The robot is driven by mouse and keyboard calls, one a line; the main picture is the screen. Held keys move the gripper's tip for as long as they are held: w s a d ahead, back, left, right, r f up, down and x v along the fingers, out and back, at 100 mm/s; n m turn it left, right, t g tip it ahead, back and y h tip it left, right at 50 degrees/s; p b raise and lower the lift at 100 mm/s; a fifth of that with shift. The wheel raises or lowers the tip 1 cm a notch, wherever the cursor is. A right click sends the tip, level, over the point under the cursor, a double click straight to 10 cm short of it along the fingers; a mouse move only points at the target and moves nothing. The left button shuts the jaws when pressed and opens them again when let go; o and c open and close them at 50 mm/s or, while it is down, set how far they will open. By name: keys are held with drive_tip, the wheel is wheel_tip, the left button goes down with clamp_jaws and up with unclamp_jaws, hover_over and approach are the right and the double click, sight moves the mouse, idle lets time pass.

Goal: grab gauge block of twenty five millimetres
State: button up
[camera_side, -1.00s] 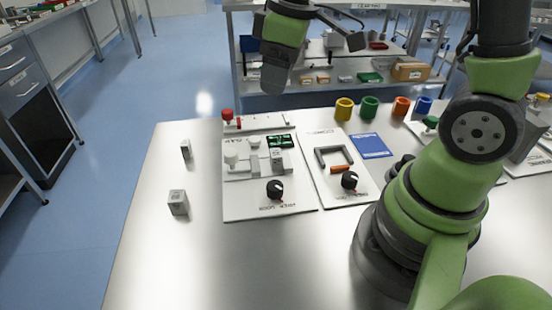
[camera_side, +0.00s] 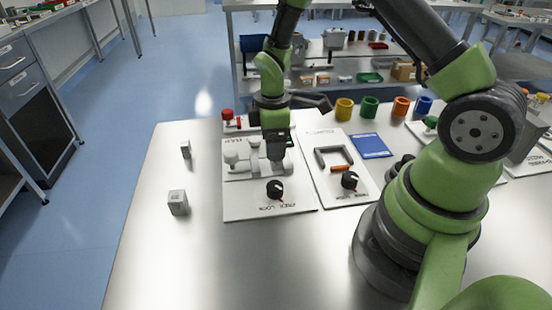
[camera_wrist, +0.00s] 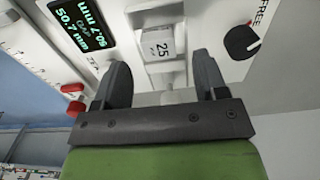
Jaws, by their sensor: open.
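The gauge block marked "25" (camera_wrist: 160,42) is a small pale block seated in the white measuring fixture (camera_wrist: 150,15). In the wrist view it lies just beyond and between my gripper's (camera_wrist: 160,66) two dark fingers, which are spread with a gap on each side. In the side view my gripper (camera_side: 278,163) points down over the fixture on the white panel (camera_side: 240,203) and hides the block. I cannot tell from these views how far above the block the fingertips are.
Two other small grey blocks (camera_side: 177,203) (camera_side: 186,149) stand on the bare table at left. A black knob (camera_side: 275,190) is in front of the fixture, and red knobs (camera_side: 227,115) are behind. An orange-and-grey handle (camera_side: 335,160) is on the panel to the right.

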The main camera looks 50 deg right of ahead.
drive_tip(key=shift+f, duration=1.45)
drive_tip(key=c, duration=1.2)
drive_tip(key=shift+o, duration=0.2)
drive_tip(key=shift+r, duration=0.1)
